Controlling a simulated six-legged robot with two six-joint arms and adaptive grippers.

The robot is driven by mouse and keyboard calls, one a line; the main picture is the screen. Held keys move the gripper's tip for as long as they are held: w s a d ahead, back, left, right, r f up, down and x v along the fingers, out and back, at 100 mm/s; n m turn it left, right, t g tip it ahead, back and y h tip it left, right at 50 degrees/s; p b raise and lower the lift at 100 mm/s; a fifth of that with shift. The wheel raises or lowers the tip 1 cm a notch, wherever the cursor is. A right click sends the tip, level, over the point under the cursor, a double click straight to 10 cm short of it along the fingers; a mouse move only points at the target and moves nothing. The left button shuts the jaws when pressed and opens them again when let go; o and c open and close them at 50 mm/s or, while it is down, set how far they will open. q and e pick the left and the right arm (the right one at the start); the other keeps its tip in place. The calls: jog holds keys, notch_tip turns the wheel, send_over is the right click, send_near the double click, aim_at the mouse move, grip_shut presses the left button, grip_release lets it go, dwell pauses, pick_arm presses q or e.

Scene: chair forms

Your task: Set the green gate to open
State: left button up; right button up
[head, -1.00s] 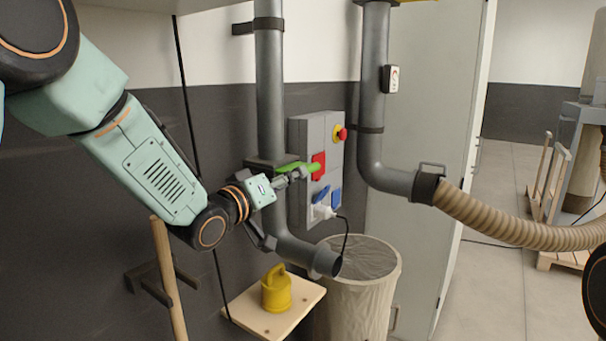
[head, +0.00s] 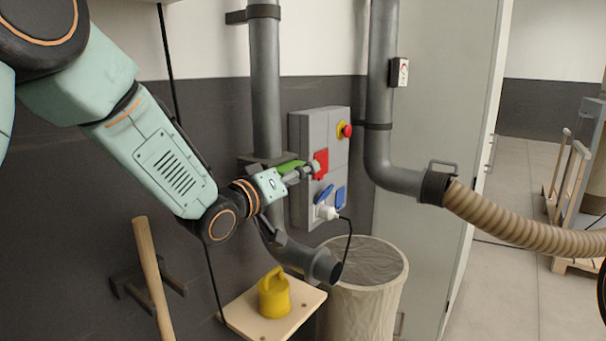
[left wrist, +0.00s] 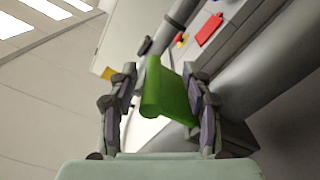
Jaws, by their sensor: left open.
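The green gate (head: 290,167) is a flat green plate at a dark collar on the left grey duct (head: 266,90). My left gripper (head: 308,172) is at the gate, in front of the wall box. In the left wrist view the gate's green end (left wrist: 168,92) lies between the two spread fingers, with a slight gap on the left side. Whether the right finger touches it I cannot tell. The gripper is open. In the head view the fingers hide part of the gate. My right gripper is out of view.
A grey control box (head: 303,140) with a red stop button (head: 346,130) and white plug (head: 326,212) is close behind the gripper. Below are a yellow weight (head: 274,295) on a wooden shelf (head: 245,312) and a bin (head: 362,305). A wooden pole (head: 152,280) leans left.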

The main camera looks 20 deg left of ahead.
pick_arm(q)
jog(key=shift+w+r, duration=0.1)
jog(key=shift+w, duration=0.05)
jog(key=shift+s+d+r, duration=0.1)
jog(key=shift+s+d, duration=0.05)
jog(key=shift+s, duration=0.05)
jog(key=shift+w, duration=0.15)
jog(key=c, duration=0.4)
grip_shut()
